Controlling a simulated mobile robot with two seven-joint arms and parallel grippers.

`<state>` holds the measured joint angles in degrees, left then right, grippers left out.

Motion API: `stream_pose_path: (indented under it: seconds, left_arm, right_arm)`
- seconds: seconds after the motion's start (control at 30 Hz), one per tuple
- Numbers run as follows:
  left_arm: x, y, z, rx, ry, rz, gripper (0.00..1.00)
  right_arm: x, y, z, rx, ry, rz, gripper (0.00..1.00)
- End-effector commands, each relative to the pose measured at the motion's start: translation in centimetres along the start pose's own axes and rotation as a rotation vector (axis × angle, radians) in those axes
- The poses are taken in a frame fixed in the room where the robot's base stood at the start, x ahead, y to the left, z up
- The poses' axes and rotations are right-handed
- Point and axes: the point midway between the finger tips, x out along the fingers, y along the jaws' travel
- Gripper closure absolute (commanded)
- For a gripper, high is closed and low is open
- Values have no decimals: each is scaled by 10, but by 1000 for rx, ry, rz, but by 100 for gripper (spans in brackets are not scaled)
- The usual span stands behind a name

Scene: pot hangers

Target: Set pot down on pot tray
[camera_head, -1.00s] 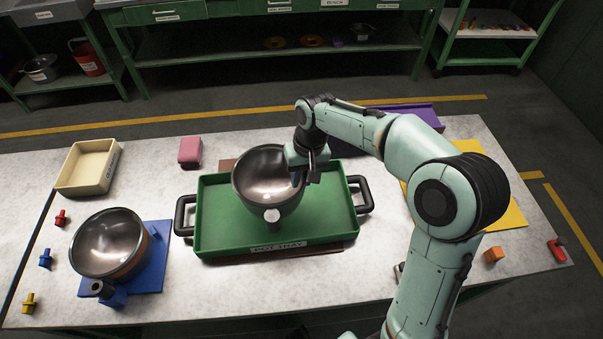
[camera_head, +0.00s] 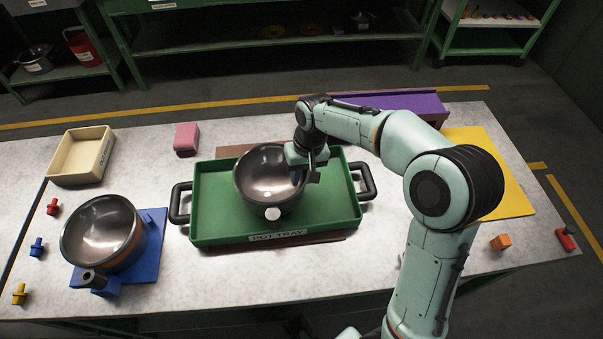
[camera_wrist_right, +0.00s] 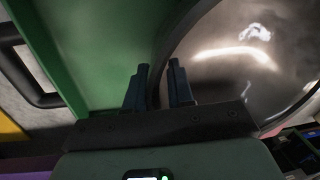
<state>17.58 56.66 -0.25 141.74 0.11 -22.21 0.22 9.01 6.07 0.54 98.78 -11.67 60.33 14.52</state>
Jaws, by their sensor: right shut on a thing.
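A dark metal pot (camera_head: 268,178) with a shiny inside is within the green pot tray (camera_head: 222,222), right of its left wall. Its pale round knob faces the front. It looks close to upright; I cannot tell whether its base touches the tray floor. My right gripper (camera_head: 308,172) is at the pot's right rim, shut on it. In the right wrist view the two fingers (camera_wrist_right: 160,80) straddle the rim of the pot (camera_wrist_right: 245,60), with the green tray (camera_wrist_right: 105,50) beyond. My left gripper is not in view.
A second pot (camera_head: 103,232) stands on a blue mat (camera_head: 150,262) at the left. A cream bin (camera_head: 80,157), pink block (camera_head: 186,139), yellow mat (camera_head: 490,180), purple box (camera_head: 415,103) and orange cube (camera_head: 501,242) surround the tray. Small coloured pieces lie along the left edge.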

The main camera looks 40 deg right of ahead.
Motion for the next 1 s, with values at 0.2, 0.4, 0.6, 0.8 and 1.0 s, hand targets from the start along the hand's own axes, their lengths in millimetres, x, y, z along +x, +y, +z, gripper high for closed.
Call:
stream_pose_path:
  seconds: [0.2, 0.4, 0.6, 0.8, 1.0]
  left_arm:
    - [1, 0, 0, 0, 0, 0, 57]
    - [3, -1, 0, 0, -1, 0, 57]
    - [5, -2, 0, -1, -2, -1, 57]
    - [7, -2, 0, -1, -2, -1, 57]
    - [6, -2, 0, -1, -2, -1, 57]
  right_arm:
    - [0, 0, 0, 0, 3, -2, 100]
    - [4, 0, 0, 0, 2, -2, 100]
    - [8, 1, 0, 0, 3, -2, 100]
    - [11, 1, -1, 0, 3, -2, 74]
    - [11, 1, 0, 0, 2, -1, 48]
